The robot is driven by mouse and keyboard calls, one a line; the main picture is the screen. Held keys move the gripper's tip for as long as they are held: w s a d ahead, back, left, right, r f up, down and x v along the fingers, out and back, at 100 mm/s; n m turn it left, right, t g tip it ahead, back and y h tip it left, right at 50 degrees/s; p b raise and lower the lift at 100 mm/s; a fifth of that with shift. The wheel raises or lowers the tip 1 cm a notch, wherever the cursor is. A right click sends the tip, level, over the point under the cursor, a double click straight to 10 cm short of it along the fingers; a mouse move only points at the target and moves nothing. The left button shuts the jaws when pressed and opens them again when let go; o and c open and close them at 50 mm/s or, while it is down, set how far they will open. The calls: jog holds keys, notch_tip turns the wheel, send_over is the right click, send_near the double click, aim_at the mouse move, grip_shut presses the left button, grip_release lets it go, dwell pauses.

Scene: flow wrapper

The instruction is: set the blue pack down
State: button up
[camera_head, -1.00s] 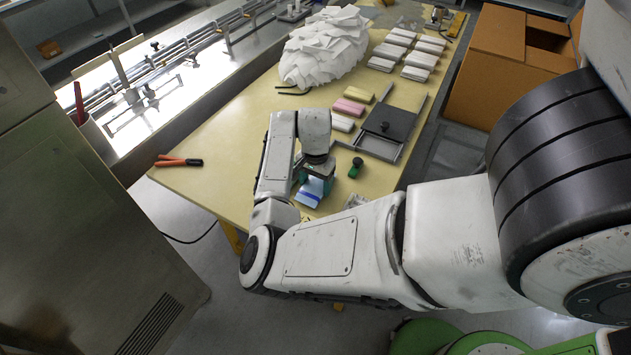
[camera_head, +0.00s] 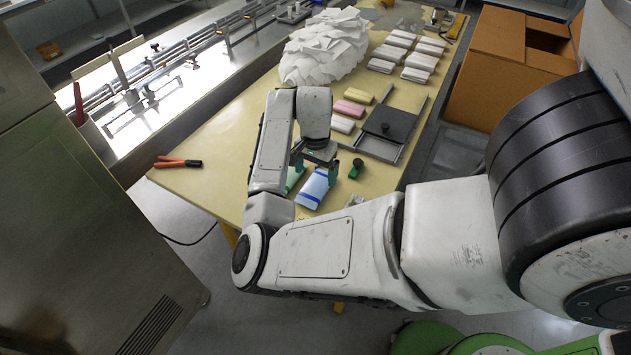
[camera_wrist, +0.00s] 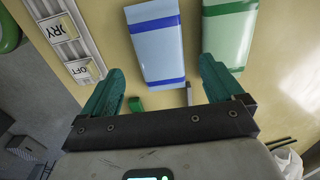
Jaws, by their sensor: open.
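The blue pack (camera_head: 312,190), pale blue with darker blue bands, lies flat on the yellow table near its front edge. In the wrist view the blue pack (camera_wrist: 155,45) lies beyond my fingertips, across the gap between them, with nothing gripping it. My gripper (camera_head: 315,174) is just above and behind the pack in the head view. In the wrist view its two teal fingers (camera_wrist: 160,75) are spread wide and empty. My wrist hides a little of the table behind the pack.
A green pack (camera_wrist: 230,35) lies close beside the blue one. A small dark-green-handled object (camera_head: 355,169) stands to the right. A dark plate in a metal frame (camera_head: 388,126), pink pack (camera_head: 349,108) and white packs (camera_head: 392,53) lie farther back. Orange-handled pliers (camera_head: 178,163) lie left; table there is clear.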

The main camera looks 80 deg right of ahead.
aim_at(315, 186)
notch_tip(315, 186, up, 7)
jog(key=s+n+h, duration=0.1)
jog(key=n+h, duration=0.3)
jog(key=n, duration=0.1)
jog(key=a+f+n, duration=0.3)
jog(key=a+n, duration=0.1)
jog(key=a, duration=0.2)
jog(key=a+f+n+t+y, duration=0.1)
jog(key=a+f+n, duration=0.2)
jog(key=a, duration=0.3)
jog(key=s+a+f+n, duration=0.1)
jog(key=a+f+n, duration=0.1)
jog(key=a+n, duration=0.2)
jog(key=shift+a+f+n+y, duration=0.15)
jog(key=shift+a+f+n, duration=0.05)
jog(key=shift+a, duration=0.5)
jog(key=shift+a+f+n+y, duration=0.15)
jog(key=shift+a+f+n, duration=0.05)
jog(key=shift+a, duration=0.45)
jog(key=s+a+f+n+y, duration=0.2)
jog(key=s+a+n, duration=0.1)
jog(key=a, duration=0.7)
jog(key=shift+s+f, duration=0.35)
jog(key=shift+s, duration=0.3)
jog(key=shift+s+d, duration=0.1)
